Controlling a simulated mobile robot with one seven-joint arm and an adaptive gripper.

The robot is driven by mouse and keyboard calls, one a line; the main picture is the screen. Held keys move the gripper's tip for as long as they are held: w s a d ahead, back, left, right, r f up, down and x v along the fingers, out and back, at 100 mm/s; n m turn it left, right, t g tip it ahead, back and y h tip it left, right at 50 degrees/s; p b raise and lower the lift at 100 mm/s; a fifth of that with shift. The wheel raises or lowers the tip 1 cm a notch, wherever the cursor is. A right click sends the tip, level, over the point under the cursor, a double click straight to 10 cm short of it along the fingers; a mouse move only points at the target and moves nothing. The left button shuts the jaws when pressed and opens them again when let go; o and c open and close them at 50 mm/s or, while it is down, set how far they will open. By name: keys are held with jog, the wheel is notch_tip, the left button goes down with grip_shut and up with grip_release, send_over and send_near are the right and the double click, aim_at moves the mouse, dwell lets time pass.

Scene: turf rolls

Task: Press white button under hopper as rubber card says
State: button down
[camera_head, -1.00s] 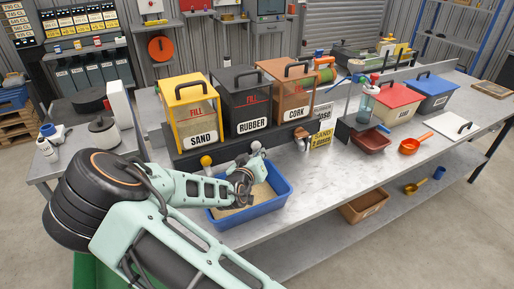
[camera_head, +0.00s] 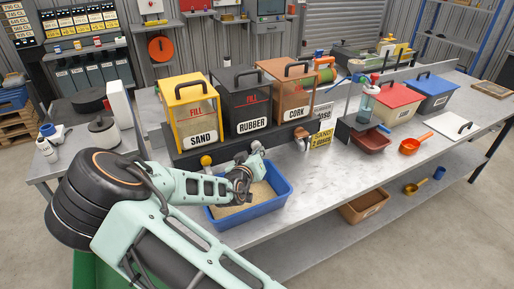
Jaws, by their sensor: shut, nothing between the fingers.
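The rubber hopper (camera_head: 245,99) is a dark box marked RUBBER, between the yellow sand hopper (camera_head: 191,113) and the brown cork hopper (camera_head: 288,91). A white button (camera_head: 256,147) shows below the rubber hopper, partly hidden by my gripper. My gripper (camera_head: 246,168) is shut and empty, above the blue tray and close to the button; I cannot tell whether they touch. A yellow card (camera_head: 321,138) reads SAND with a doses line. A white card (camera_head: 324,112) behind it reads something like "dose". No rubber card is readable.
A blue tray (camera_head: 283,192) with tan grains lies under my gripper. A yellow knob (camera_head: 206,160) is under the sand hopper and a brown one (camera_head: 301,133) under the cork hopper. A dark red tray (camera_head: 371,142) and orange scoop (camera_head: 410,146) lie right.

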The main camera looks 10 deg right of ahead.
jog(key=shift+w+a, duration=0.25)
jog(key=shift+w, duration=0.35)
dwell(1.1)
jog(key=shift+s, duration=0.1)
jog(key=shift+s+d, duration=0.3)
jog(key=shift+s, duration=0.55)
jog(key=shift+s+d, duration=0.25)
jog(key=shift+s, duration=0.55)
jog(key=shift+s+d, duration=0.3)
jog(key=shift+s, duration=0.5)
jog(key=shift+s+d, duration=0.25)
jog(key=shift+s, duration=0.55)
